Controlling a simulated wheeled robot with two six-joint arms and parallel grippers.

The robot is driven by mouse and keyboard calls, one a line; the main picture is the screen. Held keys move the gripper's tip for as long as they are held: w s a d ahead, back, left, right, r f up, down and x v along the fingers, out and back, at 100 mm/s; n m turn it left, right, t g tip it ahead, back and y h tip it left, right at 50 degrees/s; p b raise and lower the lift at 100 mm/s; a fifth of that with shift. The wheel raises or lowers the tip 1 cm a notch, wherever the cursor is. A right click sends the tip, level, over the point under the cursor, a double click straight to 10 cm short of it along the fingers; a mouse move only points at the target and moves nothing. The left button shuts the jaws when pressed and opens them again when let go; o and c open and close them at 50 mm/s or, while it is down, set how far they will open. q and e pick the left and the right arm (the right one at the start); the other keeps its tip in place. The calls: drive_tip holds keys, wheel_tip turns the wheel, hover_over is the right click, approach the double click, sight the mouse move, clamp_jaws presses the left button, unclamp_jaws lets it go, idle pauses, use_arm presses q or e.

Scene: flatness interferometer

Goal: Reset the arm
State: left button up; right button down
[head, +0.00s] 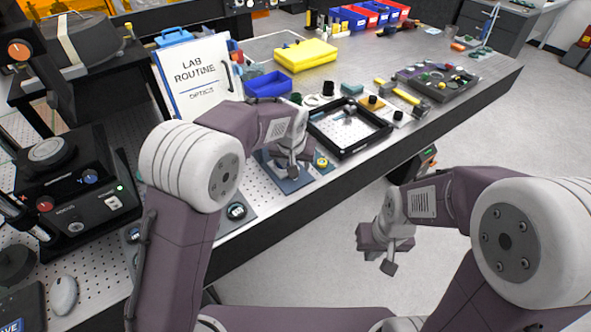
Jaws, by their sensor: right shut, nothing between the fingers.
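My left arm reaches over the near edge of the optics table. My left gripper (292,168) is low over a small blue-grey plate (289,185) near that edge. The wrist hides its fingers in part, so I cannot tell its opening or whether it touches the plate. My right gripper (388,262) hangs in front of the table, over the open floor, pointing down. Its fingers are shut with nothing between them.
A black-framed tray (345,143) with small parts lies right of my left gripper. A lab routine binder (196,78) stands behind my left arm. A black controller box (75,190) is at left. A grey parts tray (437,80) lies at right. The floor (330,250) is clear.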

use_arm(q)
drive_tip(key=shift+s+a+r, duration=0.1)
drive_tip(key=shift+s+r, duration=0.1)
drive_tip(key=shift+r, duration=0.5)
drive_tip(key=s+a+r+n+y, duration=0.1)
drive_tip(key=s+a, duration=0.1)
drive_tip(key=a, duration=0.4)
drive_tip(key=s+a+r+n, duration=0.1)
drive_tip(key=s+a+n, duration=0.1)
drive_tip(key=a, duration=0.3)
drive_tip(key=s+a+f+g, duration=0.1)
drive_tip(key=s+a+f, duration=0.1)
drive_tip(key=s, duration=0.4)
drive_tip(key=s+a+f+g, duration=0.1)
drive_tip(key=s+a+f, duration=0.1)
drive_tip(key=s+f, duration=0.2)
drive_tip(key=s+a+f+m+g, duration=0.1)
drive_tip(key=s+f, duration=0.3)
drive_tip(key=s, duration=0.5)
drive_tip(key=shift+a, duration=0.4)
